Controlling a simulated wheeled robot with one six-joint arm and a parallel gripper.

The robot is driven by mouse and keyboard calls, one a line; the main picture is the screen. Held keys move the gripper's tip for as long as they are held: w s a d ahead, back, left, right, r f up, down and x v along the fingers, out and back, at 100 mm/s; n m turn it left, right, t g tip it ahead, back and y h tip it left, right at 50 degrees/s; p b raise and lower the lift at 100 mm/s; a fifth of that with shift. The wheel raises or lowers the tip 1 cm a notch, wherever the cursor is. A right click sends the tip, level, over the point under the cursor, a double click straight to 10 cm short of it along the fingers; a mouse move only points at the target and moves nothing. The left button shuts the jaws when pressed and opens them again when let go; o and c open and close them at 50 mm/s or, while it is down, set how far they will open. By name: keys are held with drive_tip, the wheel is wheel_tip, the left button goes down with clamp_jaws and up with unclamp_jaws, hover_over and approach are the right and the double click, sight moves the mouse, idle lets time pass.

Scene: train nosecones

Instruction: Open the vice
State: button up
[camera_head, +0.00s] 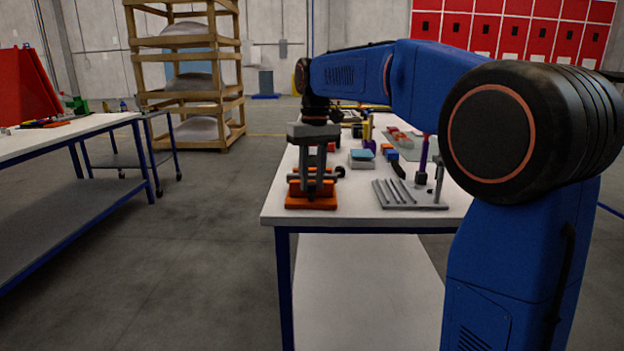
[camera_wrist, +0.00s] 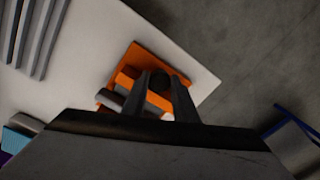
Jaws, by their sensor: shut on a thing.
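The orange vice (camera_head: 311,203) stands near the left front corner of the white-topped table in the head view. It has a grey cross bar and a dark knob (camera_head: 340,172) on its right side. My gripper (camera_head: 312,182) points straight down over it, with its two dark fingers reaching into the vice. In the wrist view, the vice (camera_wrist: 144,60) lies under and between the fingers of my gripper (camera_wrist: 163,82). A dark round part sits between the fingertips. My gripper is shut on part of the vice; exactly which part is hard to tell.
A grey rack with rods (camera_head: 408,194) stands right of the vice on the table (camera_head: 285,216). A teal-topped block (camera_head: 362,155) and several small tools lie behind. Another table (camera_head: 70,134) stands at left, with open floor between.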

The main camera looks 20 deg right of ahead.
sight(314, 184)
drive_tip(key=o, duration=1.1)
drive_tip(key=shift+c, duration=0.2)
drive_tip(key=m, duration=0.7)
wheel_tip(314, 184, up, 17)
drive_tip(key=shift+s+d+r, duration=0.15)
drive_tip(key=shift+d+r, duration=0.05)
drive_tip(key=shift+d, duration=0.1)
